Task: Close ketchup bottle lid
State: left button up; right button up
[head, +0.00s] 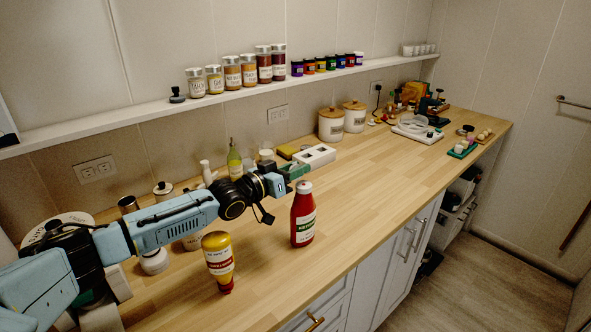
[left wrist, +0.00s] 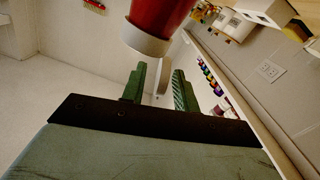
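The ketchup bottle (head: 303,222) stands upright on the wooden counter, red with a white label and a pale cap (head: 304,187). My left gripper (head: 294,171) is just behind and above the cap, at its left side in the head view. In the left wrist view the red bottle (left wrist: 160,14) and its pale cap (left wrist: 143,40) are close ahead. A thin pale flap, seemingly the open lid (left wrist: 164,78), sticks out from the cap. The green fingers of my left gripper (left wrist: 160,76) are apart, with the flap between them. Contact cannot be told. My right gripper is not in view.
A yellow bottle (head: 218,262) stands on its red cap in front of my left arm. A green-yellow bottle (head: 234,163), white box (head: 314,156) and canisters (head: 331,125) stand along the wall. The counter (head: 375,190) right of the ketchup is clear.

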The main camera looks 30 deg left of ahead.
pick_arm(q)
jog(key=shift+w, duration=0.1)
jog(key=shift+c, duration=0.4)
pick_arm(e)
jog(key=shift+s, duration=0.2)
pick_arm(q)
grip_shut()
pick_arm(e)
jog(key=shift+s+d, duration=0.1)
pick_arm(q)
jog(key=shift+d, duration=0.1)
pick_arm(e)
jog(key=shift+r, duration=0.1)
pick_arm(q)
jog(key=m, duration=0.1)
jog(key=m+p, duration=0.1)
jog(key=m, duration=0.1)
jog(key=shift+d+r+p, duration=0.1)
jog(key=shift+d+p, duration=0.2)
jog(key=shift+d, duration=0.1)
jog(key=shift+s+d+m+p, duration=0.2)
jog(key=shift+m+p, duration=0.05)
jog(key=shift+m, duration=0.7)
jog(key=shift+s+d+m+p, duration=0.15)
jog(key=shift+d+m+p, duration=0.05)
jog(key=shift+m, duration=0.75)
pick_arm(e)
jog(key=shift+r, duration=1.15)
